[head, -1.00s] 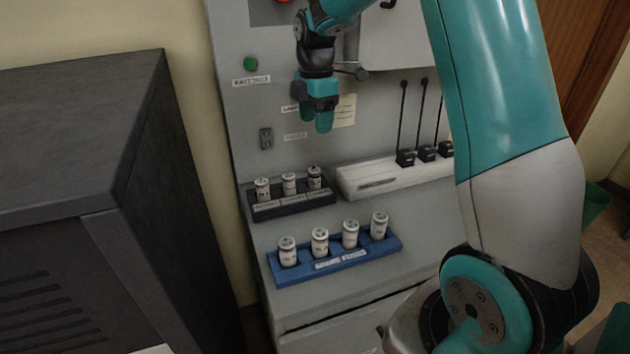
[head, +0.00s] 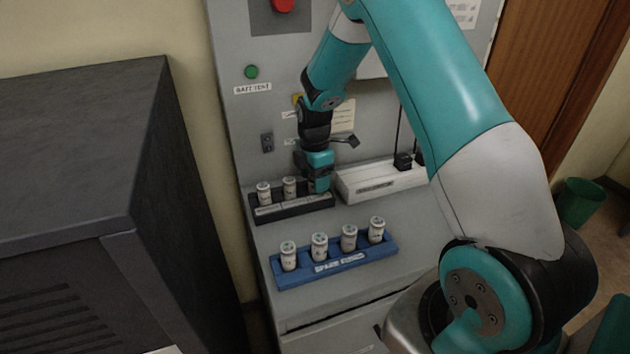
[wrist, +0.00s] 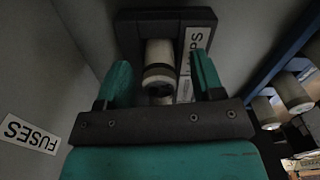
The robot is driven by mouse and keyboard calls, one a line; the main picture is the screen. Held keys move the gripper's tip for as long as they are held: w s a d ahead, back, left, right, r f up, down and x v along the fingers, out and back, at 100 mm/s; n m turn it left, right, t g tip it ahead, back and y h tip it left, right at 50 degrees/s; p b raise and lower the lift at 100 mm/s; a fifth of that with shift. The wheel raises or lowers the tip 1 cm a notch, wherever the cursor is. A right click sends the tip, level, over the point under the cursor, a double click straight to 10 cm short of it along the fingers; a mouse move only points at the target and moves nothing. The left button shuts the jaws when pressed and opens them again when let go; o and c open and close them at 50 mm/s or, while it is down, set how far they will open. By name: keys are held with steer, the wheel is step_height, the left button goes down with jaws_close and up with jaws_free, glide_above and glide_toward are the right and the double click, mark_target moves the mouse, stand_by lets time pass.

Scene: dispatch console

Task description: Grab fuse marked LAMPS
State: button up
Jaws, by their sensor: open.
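In the wrist view, a pale fuse with a dark band (wrist: 159,70) stands in the black holder (wrist: 128,28), beside a white label ending in "PS" (wrist: 191,50); part of the label is hidden. My gripper (wrist: 165,70) is open, with its two teal fingers on either side of this fuse. I cannot tell whether they touch it. In the head view, my gripper (head: 319,188) is at the right end of the black holder (head: 292,208) and covers the fuse there. Two other fuses, the left one (head: 264,192) and the middle one (head: 289,188), stand in the same holder.
A blue rack (head: 335,268) marked "SPARE FUSES" holds several fuses in front of the black holder. A white lever block (head: 380,182) stands close to the right of my gripper. A dark cabinet (head: 80,150) fills the left. The grey panel rises behind.

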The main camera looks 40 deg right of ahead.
steer(key=c, duration=1)
steer(key=shift+r, duration=0.1)
